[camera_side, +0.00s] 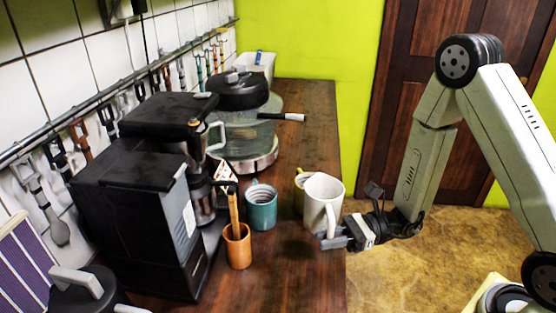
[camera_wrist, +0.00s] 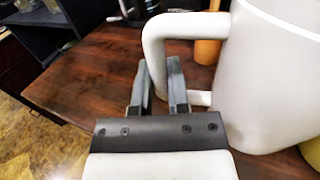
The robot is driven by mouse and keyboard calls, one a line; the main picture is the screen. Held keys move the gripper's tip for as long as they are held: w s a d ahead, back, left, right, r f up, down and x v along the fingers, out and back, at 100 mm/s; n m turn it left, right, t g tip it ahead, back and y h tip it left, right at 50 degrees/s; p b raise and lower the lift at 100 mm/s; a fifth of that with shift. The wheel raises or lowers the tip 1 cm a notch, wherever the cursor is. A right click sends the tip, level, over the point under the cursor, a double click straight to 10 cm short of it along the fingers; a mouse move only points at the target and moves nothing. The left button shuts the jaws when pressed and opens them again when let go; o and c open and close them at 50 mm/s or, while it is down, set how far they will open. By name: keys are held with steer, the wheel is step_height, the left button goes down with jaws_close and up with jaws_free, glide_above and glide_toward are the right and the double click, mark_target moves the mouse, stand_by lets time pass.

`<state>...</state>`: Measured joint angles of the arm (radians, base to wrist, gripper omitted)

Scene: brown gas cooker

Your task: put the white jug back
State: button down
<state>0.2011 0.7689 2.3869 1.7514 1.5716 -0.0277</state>
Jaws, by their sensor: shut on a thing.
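The white jug (camera_side: 322,196) is upright near the right edge of the wooden counter, with its handle toward my gripper. My gripper (camera_side: 335,240) is shut on the jug's handle. In the wrist view the jug (camera_wrist: 262,85) fills the right side, and my gripper's fingers (camera_wrist: 160,82) are at the lower part of its handle (camera_wrist: 156,38). A dark shadow lies on the counter near the jug; I cannot tell for sure whether its base touches the wood.
A yellow mug (camera_side: 299,182) is close behind the jug. A teal mug (camera_side: 262,207) and an orange cup (camera_side: 238,248) with utensils stand to the left. A black coffee machine (camera_side: 135,215) and a glass-bowled appliance (camera_side: 245,130) line the wall. The far right counter (camera_side: 315,110) is clear.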

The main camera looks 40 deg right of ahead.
steer(key=shift+f, duration=0.1)
stand_by(0.3)
steer(key=shift+f, duration=3.1)
steer(key=shift+f, duration=0.85)
steer(key=c, duration=0.5)
jaws_free()
steer(key=shift+c, duration=0.2)
steer(key=shift+d, duration=0.15)
steer(key=v, duration=0.7)
steer(key=shift+d, duration=0.3)
stand_by(0.3)
steer(key=shift+s, duration=0.15)
